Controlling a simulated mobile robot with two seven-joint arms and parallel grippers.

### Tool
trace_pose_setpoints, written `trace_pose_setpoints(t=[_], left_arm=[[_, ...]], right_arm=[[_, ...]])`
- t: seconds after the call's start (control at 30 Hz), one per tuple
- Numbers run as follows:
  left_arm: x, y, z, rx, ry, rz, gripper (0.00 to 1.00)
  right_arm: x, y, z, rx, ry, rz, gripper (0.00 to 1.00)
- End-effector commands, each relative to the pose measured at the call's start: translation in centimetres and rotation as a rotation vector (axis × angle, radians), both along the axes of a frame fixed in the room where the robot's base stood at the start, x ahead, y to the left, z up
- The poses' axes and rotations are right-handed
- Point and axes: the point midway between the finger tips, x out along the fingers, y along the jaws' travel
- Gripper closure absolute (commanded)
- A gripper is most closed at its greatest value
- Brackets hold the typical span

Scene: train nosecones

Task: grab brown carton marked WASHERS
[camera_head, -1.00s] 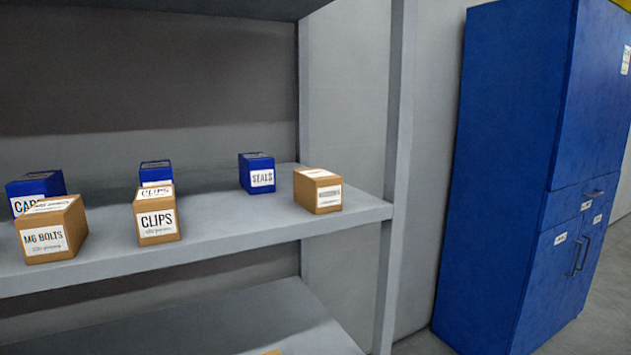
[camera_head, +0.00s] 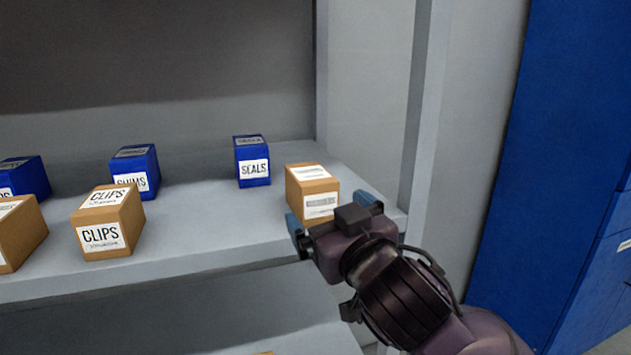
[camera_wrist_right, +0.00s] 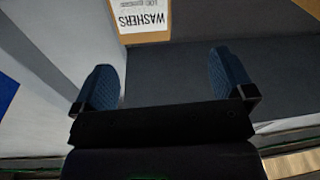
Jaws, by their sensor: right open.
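The brown carton marked WASHERS (camera_head: 312,182) stands upright near the right end of the shelf. Its label is blurred in the head view. In the right wrist view the carton (camera_wrist_right: 158,37) shows at the top edge with its WASHERS label upside down. My right gripper (camera_head: 328,212) is open and empty, just in front of the carton. Its two blue fingers also show in the right wrist view (camera_wrist_right: 165,80), apart, with the carton beyond their tips. I see no contact. My left gripper is not in view.
On the shelf (camera_head: 215,225) a blue SEALS carton (camera_head: 252,162) stands behind and left of the WASHERS carton. A brown CLIPS carton (camera_head: 108,222) and a blue carton (camera_head: 135,170) stand further left. A shelf post (camera_head: 425,110) rises at the right. A blue cabinet (camera_head: 565,150) stands beyond.

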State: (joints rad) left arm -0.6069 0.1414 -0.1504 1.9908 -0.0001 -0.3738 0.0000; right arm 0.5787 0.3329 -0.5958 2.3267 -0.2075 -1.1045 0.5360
Motion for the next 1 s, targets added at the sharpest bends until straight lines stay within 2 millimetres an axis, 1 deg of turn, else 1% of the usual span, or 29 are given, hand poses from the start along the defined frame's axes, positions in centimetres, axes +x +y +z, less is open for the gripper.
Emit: trace_pose_setpoints(t=[0.1,0.23,0.33,0.5,0.6,0.87,1.0], left_arm=[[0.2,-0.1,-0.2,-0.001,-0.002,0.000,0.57],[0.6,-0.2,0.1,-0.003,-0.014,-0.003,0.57],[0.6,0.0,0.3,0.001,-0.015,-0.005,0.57],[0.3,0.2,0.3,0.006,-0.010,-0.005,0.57],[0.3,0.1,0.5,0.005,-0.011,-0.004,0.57],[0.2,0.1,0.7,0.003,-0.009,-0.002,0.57],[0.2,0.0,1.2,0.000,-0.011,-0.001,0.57]], right_arm=[[0.1,-0.9,-0.7,0.064,0.081,-0.057,0.00],[0.5,-1.2,-1.1,0.104,0.120,-0.076,0.00],[1.4,-0.8,-1.0,0.111,0.121,-0.075,0.00],[3.8,0.0,-1.0,0.109,0.120,-0.075,0.00],[4.8,0.3,-1.0,0.108,0.119,-0.074,0.00],[6.3,0.8,-0.8,0.108,0.119,-0.073,0.00],[8.1,1.4,-0.2,0.107,0.117,-0.074,0.00]])
